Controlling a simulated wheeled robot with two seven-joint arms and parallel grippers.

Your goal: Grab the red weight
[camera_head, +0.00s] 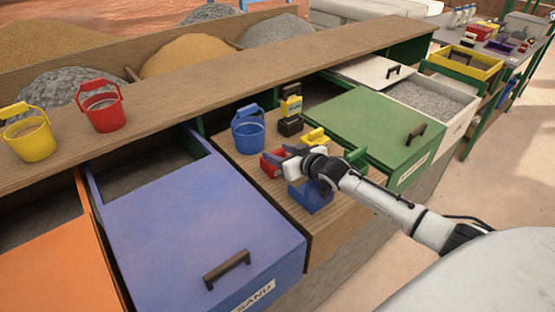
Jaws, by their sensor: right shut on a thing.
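A red block-like object (268,168), which I take to be the red weight, is on the wooden worktop between the blue and green drawers. It is small and partly hidden by my gripper. My right gripper (280,159) reaches in from the right and is shut, with its fingertips at the red object. I cannot tell whether the object is lifted clear of the wood. My left gripper is not in view.
A blue bucket (248,133) and a yellow-and-black device (291,107) stand just behind. The blue drawer (190,225) and green drawer (375,125) flank the worktop.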

